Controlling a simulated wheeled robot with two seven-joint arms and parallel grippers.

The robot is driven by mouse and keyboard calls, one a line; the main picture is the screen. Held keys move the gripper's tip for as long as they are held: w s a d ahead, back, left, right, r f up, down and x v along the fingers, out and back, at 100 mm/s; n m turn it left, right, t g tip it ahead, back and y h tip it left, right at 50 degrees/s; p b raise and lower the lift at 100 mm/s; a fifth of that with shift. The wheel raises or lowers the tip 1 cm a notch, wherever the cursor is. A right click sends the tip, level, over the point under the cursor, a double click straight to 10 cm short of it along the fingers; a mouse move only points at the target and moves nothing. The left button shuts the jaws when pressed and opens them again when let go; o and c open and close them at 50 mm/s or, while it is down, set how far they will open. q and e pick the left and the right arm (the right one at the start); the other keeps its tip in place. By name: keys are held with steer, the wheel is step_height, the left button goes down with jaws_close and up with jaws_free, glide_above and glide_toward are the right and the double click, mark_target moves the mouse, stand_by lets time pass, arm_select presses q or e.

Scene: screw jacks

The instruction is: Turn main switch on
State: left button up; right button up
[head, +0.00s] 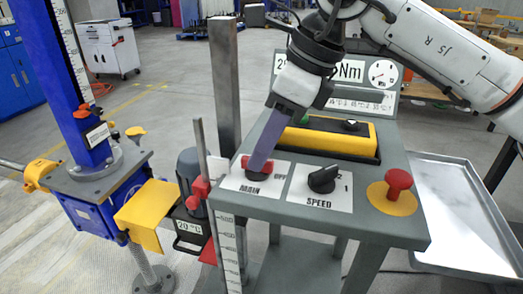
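The knob's exact angle is partly hidden. My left gripper is not in view.
A black SPEED knob (322,179) and a red mushroom button (398,182) on a yellow disc stand to the right. A yellow-black box (335,140) lies behind. A blue screw jack (90,214) stands left, and a metal tray (462,215) is at right.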

steer(key=shift+w+a+f, duration=0.1)
steer(key=shift+a+f, duration=0.15)
steer(key=shift+f, duration=0.4)
jaws_close()
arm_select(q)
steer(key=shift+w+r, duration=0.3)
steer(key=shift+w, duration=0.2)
